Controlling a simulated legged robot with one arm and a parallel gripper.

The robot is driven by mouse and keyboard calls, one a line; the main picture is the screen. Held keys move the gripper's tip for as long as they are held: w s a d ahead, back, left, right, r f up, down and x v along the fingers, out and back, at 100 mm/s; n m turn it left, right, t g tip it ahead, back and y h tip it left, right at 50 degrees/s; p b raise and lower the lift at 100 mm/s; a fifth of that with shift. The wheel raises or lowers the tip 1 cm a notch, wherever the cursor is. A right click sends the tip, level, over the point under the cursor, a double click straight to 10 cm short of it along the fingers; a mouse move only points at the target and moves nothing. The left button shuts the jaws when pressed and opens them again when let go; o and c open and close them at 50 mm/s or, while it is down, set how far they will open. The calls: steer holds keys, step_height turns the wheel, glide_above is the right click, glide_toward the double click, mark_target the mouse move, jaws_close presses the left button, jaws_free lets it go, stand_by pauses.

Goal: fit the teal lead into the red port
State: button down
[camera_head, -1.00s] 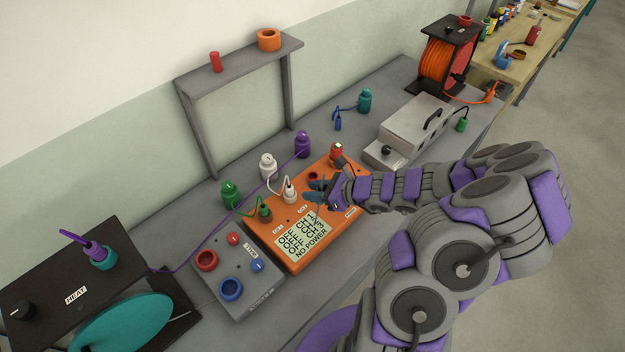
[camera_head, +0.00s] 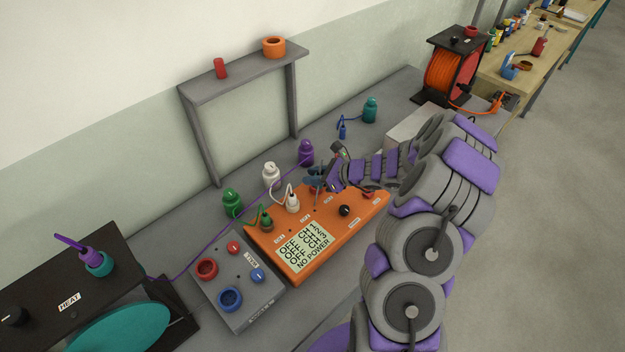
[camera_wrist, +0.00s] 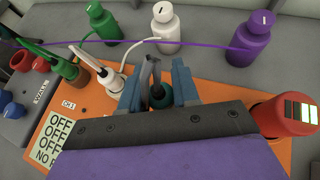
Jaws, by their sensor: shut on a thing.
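My gripper (camera_head: 315,181) is over the back part of the orange box (camera_head: 300,270), its fingers pointing left. In the wrist view my gripper (camera_wrist: 158,88) is shut on the dark teal plug of the teal lead (camera_wrist: 160,97), between two blue-grey fingers. A pale cable loops up beside the fingers. A red ring (camera_head: 316,190) on the orange box shows just under the fingers, partly hidden. I cannot tell whether the plug is in it or above it. Another red port (camera_head: 207,268) is on the grey box.
Green (camera_head: 265,222) and white (camera_head: 292,203) plugs stand in the orange box left of my gripper. A red cylinder with a striped top (camera_wrist: 285,115) is close on the right. Green, white and purple bottles stand behind. A purple cable crosses behind.

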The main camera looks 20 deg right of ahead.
steer(key=shift+w+d+f, duration=0.1)
steer(key=shift+w+d, duration=0.05)
steer(key=shift+w, duration=1)
step_height(320, 180, down, 4)
steer(key=shift+r+b, duration=0.2)
steer(key=shift+b, duration=0.6)
steer(key=shift+s+r, duration=0.1)
steer(key=c, duration=0.8)
jaws_free()
